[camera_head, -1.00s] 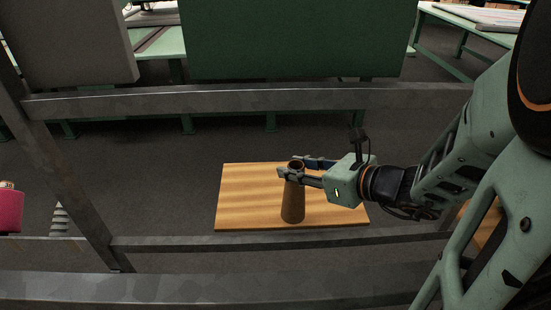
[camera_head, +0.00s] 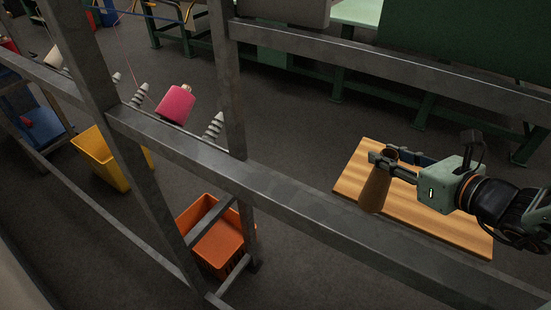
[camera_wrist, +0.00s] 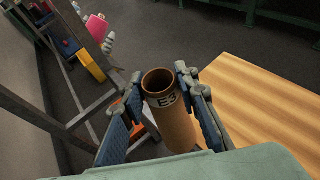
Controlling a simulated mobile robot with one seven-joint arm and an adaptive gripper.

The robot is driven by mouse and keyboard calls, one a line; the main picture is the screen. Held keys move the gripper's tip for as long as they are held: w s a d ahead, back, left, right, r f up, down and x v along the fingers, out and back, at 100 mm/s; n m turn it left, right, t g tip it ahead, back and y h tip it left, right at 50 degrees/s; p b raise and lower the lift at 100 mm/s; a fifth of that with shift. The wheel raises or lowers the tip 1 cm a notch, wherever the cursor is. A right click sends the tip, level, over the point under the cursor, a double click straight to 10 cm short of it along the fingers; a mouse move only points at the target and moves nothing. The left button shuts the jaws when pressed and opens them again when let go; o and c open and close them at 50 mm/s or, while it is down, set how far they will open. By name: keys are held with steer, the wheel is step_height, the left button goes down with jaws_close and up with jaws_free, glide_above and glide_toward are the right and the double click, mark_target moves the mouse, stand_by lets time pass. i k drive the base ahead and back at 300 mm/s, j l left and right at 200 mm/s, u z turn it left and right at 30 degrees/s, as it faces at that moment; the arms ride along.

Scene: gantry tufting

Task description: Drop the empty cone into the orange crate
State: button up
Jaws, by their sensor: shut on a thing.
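The empty cone (camera_head: 374,188) is a bare brown cardboard tube, wider toward its lower end. My gripper (camera_head: 391,165) is shut on it near its top rim. In the wrist view the cone (camera_wrist: 176,125) sits between the two blue-padded fingers (camera_wrist: 165,105), its open top and an "E3" label showing. In the head view the cone stands out in front of the wooden board. The orange crate (camera_head: 238,222) is on the floor at lower centre-left, behind grey frame bars that hide part of it. Some orange shows behind the left finger in the wrist view.
Grey metal rails (camera_head: 280,192) and posts run between the cone and the orange crate. A yellow crate (camera_head: 92,146) and a blue crate (camera_head: 50,143) stand further left. A pink yarn cone (camera_head: 175,104) and ribbed grey holders (camera_head: 214,127) are on the frame. The wooden board (camera_head: 440,209) is at right.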

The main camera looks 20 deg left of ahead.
mark_target(219, 242)
steer(key=u, duration=1.6)
